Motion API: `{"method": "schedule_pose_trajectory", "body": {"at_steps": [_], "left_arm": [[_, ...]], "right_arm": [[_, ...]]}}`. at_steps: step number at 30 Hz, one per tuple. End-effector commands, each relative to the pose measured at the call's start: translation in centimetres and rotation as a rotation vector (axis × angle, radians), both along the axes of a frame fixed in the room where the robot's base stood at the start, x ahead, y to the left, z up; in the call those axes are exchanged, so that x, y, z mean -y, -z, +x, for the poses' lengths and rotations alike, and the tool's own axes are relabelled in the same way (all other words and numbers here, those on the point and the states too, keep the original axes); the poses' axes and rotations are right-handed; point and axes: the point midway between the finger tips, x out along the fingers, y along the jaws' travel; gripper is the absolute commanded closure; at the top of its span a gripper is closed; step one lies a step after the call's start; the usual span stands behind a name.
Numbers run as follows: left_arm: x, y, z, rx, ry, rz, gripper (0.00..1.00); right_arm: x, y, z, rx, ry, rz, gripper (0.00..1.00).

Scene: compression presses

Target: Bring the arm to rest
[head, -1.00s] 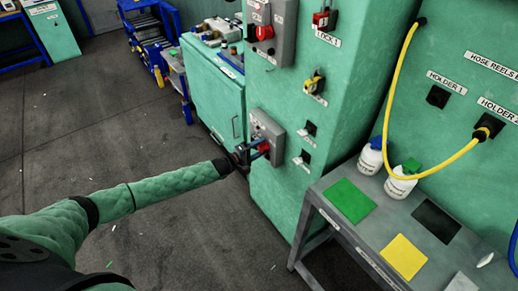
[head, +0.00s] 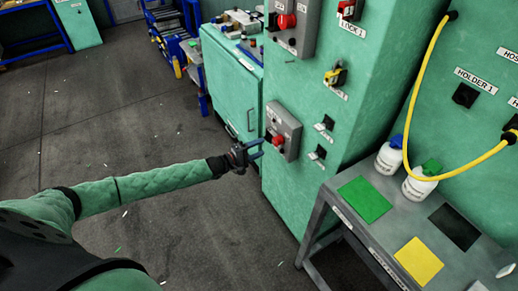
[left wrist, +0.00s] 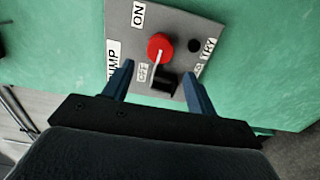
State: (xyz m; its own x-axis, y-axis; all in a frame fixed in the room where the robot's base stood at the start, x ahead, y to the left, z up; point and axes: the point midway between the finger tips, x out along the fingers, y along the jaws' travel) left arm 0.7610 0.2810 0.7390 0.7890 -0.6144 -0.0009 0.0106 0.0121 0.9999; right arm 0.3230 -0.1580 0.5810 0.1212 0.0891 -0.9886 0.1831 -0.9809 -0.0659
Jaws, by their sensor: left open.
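My left arm comes in from the left in the head view. Its gripper (head: 255,149) is open and empty, a little in front of the lower grey switch box (head: 283,132) on the green cabinet (head: 300,195). In the left wrist view, the two blue fingers (left wrist: 158,80) stand apart. Between and beyond them is the box's red knob (left wrist: 160,47), with its white mark pointing toward the OFF label (left wrist: 143,72). The fingers do not appear to touch the knob. My right gripper is not in view.
A grey table (head: 385,240) with green and yellow mats and two white bottles stands at the right. A yellow hose (head: 412,110) hangs above it. A lower green cabinet (head: 232,85) stands behind the gripper. The floor (head: 110,130) at left is open.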

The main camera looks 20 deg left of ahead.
Motion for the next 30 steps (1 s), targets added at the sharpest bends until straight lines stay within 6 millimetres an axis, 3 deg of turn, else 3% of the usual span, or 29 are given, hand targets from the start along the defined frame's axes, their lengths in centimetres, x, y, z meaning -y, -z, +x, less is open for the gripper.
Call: {"method": "schedule_pose_trajectory", "body": {"at_steps": [11,16,26,30], "left_arm": [[0.0,0.0,0.0,0.013,0.000,0.017,0.43],[-0.1,0.7,0.1,0.069,-0.004,0.148,0.43],[-1.2,6.7,-0.5,0.125,0.076,0.821,0.43],[-2.0,7.3,-0.8,0.166,0.169,1.157,0.43]], "right_arm": [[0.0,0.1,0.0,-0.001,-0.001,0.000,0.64],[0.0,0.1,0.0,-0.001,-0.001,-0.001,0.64],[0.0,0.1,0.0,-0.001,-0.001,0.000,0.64],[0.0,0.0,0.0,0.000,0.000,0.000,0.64]]}}
